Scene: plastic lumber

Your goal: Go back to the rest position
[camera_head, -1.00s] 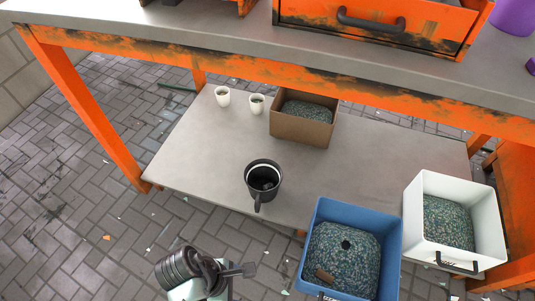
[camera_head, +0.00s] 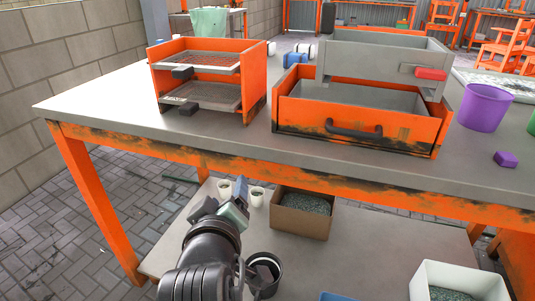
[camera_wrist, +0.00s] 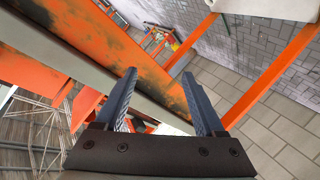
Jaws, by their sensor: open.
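My gripper (camera_head: 226,193) is raised in front of the workbench, over its lower shelf (camera_head: 400,255). In the wrist view my gripper (camera_wrist: 162,75) shows two dark fingers standing wide apart with nothing between them. Behind the fingers lies an orange beam of the bench (camera_wrist: 140,50). In the head view the fingertips are small and lie close to two white cups in the picture; I cannot tell the distance between them.
On the bench top stand an orange two-tray rack (camera_head: 207,75), an orange drawer box (camera_head: 360,118) and a purple bucket (camera_head: 484,107). On the shelf are white cups (camera_head: 257,196), a cardboard box (camera_head: 301,213), a black mug (camera_head: 263,272) and a white bin (camera_head: 458,278).

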